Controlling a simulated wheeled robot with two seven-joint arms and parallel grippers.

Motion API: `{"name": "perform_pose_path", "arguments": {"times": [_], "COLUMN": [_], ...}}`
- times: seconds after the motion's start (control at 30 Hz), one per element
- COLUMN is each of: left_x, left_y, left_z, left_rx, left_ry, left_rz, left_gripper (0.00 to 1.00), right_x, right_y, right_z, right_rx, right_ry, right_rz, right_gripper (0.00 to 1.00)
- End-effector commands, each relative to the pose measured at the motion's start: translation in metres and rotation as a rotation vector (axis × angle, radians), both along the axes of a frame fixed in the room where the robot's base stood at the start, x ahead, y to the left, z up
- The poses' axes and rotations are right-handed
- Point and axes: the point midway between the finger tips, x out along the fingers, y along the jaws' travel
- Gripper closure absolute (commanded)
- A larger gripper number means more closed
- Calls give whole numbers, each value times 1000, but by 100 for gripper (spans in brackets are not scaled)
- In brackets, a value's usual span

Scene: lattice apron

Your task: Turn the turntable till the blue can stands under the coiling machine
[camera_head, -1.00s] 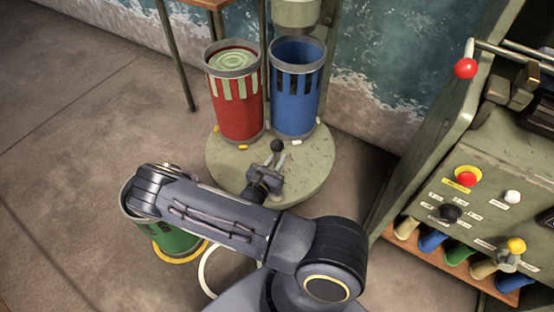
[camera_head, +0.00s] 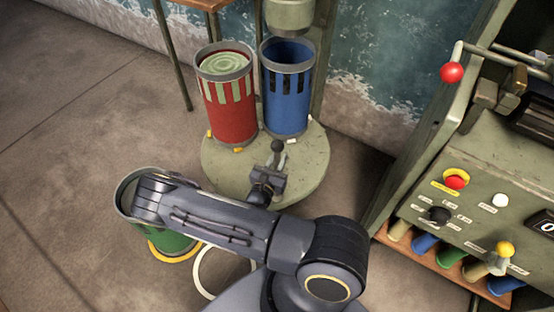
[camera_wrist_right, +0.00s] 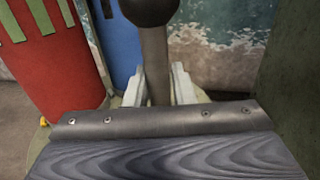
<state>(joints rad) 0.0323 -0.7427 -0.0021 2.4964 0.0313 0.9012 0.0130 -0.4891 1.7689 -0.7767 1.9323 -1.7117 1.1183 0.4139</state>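The round grey-green turntable (camera_head: 222,178) carries a red can (camera_head: 231,112) on the left and the blue can (camera_head: 288,98) on the right. The blue can looks empty and dark inside; its open top lies just below the coiling machine's grey head (camera_head: 289,16). A post handle with a black knob (camera_head: 277,145) stands at the turntable's front. My right gripper (camera_head: 271,172) has its fingers on both sides of the post and appears shut on it. The wrist view shows the post between two pale fingers (camera_wrist_right: 157,88), the knob above them. My left gripper is not in view.
A green can (camera_head: 175,243) stands on the floor at front left, partly behind my arm, beside a white floor ring (camera_head: 203,271). A console (camera_head: 476,205) with buttons and a red-balled lever (camera_head: 452,72) stands at right. The floor at left is clear.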

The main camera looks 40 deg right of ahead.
Motion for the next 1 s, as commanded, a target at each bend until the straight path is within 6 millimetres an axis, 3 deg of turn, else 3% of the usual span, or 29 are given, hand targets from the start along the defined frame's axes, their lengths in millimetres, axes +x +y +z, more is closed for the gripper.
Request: {"name": "perform_pose_path", "arguments": {"times": [0.13,0.47,0.8,1.0], "left_x": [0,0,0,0], "left_y": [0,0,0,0], "left_z": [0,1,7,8], "left_rx": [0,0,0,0], "left_ry": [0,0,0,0], "left_rz": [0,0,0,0], "left_gripper": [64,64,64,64], "right_x": [-3,-3,-29,-38], "right_y": [-3,3,50,65], "right_z": [1,1,1,0], "right_rx": [-5,-2,-2,-3], "right_ry": [2,1,2,2], "right_rz": [-8,-3,-3,-7], "right_gripper": [61,61,61,61]}}
